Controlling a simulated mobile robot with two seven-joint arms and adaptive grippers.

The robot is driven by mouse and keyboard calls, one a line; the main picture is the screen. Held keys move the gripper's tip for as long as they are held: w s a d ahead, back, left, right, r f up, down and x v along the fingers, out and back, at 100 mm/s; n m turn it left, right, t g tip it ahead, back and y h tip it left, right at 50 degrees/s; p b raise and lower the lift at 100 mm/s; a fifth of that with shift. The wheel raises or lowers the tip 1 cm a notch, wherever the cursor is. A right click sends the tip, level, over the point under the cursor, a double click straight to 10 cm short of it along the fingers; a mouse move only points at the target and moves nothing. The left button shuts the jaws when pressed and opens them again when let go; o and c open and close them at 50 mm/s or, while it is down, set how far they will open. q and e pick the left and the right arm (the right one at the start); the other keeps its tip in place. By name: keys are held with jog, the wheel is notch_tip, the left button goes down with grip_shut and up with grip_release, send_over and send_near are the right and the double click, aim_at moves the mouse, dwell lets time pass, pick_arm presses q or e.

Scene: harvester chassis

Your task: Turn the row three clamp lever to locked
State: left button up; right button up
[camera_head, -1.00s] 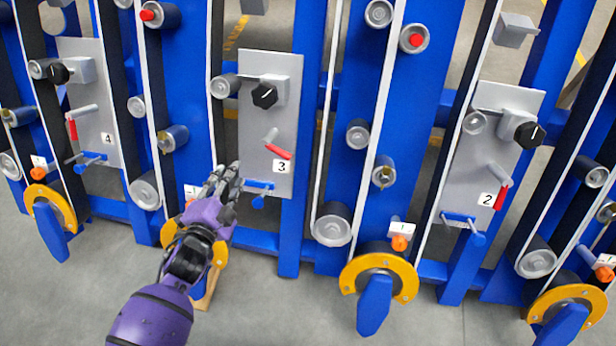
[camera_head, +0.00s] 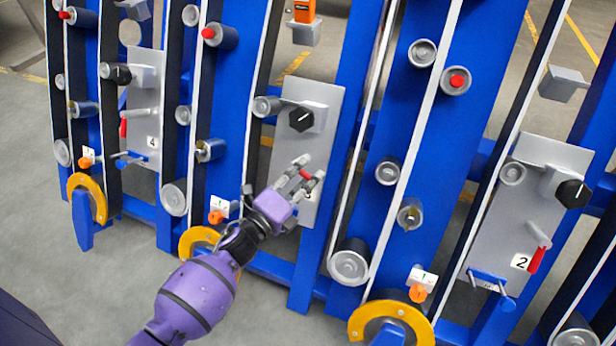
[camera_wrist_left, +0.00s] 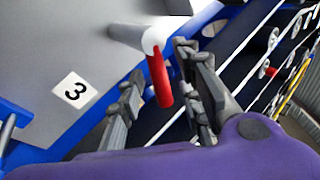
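The row three clamp lever (camera_head: 306,175) has a red grip on a silver pivot, on the grey row three panel (camera_head: 325,100). In the head view only a bit of red shows between my left gripper's fingers. In the left wrist view the lever (camera_wrist_left: 160,80) hangs from its pivot, its red grip pointing down, beside the "3" label (camera_wrist_left: 75,91). My left gripper (camera_head: 308,172) is open, its fingers on either side of the red grip. In the left wrist view the gripper (camera_wrist_left: 158,66) shows gaps beside the grip; contact is unclear. My right gripper is out of view.
A black knob (camera_head: 301,120) sits above the lever on the same panel. Panels for row four (camera_head: 143,95) and row two (camera_head: 535,190) stand to either side with their own red levers. Blue uprights, belts and rollers (camera_head: 349,263) flank the row three panel.

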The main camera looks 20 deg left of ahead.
pick_arm(q)
jog(key=shift+w+d, duration=0.15)
jog(key=shift+w, duration=0.3)
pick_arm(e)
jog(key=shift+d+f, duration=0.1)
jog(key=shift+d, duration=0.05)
pick_arm(q)
jog(key=shift+c, duration=0.5)
grip_shut()
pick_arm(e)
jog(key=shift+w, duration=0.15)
